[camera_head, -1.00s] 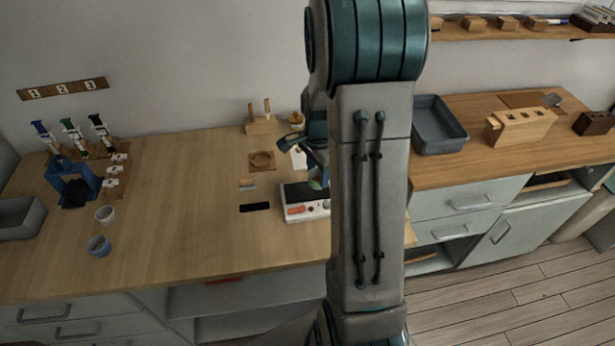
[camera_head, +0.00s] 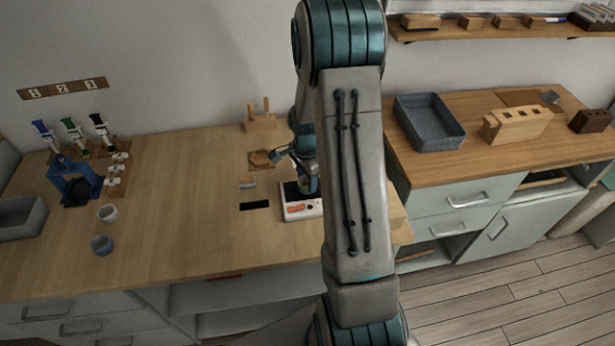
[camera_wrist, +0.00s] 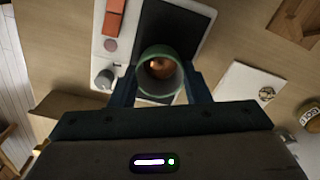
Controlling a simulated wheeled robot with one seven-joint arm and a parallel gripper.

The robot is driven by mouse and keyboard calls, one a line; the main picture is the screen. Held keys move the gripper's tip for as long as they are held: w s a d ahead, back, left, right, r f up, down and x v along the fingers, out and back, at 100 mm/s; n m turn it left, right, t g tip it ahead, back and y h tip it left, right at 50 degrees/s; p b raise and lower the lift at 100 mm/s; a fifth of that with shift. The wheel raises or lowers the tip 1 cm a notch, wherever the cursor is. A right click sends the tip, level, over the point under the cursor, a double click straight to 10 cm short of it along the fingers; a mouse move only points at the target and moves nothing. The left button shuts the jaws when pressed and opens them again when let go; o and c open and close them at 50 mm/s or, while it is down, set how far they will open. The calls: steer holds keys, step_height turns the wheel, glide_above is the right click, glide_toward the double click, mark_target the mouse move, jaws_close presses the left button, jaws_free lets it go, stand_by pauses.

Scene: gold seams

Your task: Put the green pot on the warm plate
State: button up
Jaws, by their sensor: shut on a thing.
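The green pot (camera_wrist: 160,75) is a small round open cup with a brownish-gold inside. My gripper (camera_wrist: 161,90) is shut on it, one finger on each side. The warm plate (camera_wrist: 185,30) is a white device with a dark top, an orange block and a grey knob. In the wrist view the pot overlaps the dark top; I cannot tell whether it touches it. My arm hides part of that area.
A white card (camera_wrist: 248,88) lies beside the plate. A black strip (camera_head: 255,206) and a wooden tile (camera_head: 260,159) lie to its left. The bench between is clear.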

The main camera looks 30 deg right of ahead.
steer(key=shift+f, duration=0.2)
steer(key=o, duration=1)
steer(key=shift+c, duration=0.2)
steer(key=shift+r, duration=0.15)
step_height(320, 180, up, 11)
steer(key=s+a+r+n+t, duration=0.1)
steer(key=s+a+r+n, duration=0.4)
steer(key=s+n, duration=0.3)
steer(key=s+a+r+n+t, duration=0.2)
steer(key=s+a+r+n, duration=0.3)
steer(key=s+a+n, duration=0.2)
steer(key=s+n, duration=0.2)
steer(key=s, duration=0.2)
steer(key=shift+s+a+r+b, duration=0.35)
steer(key=shift+r+b, duration=0.05)
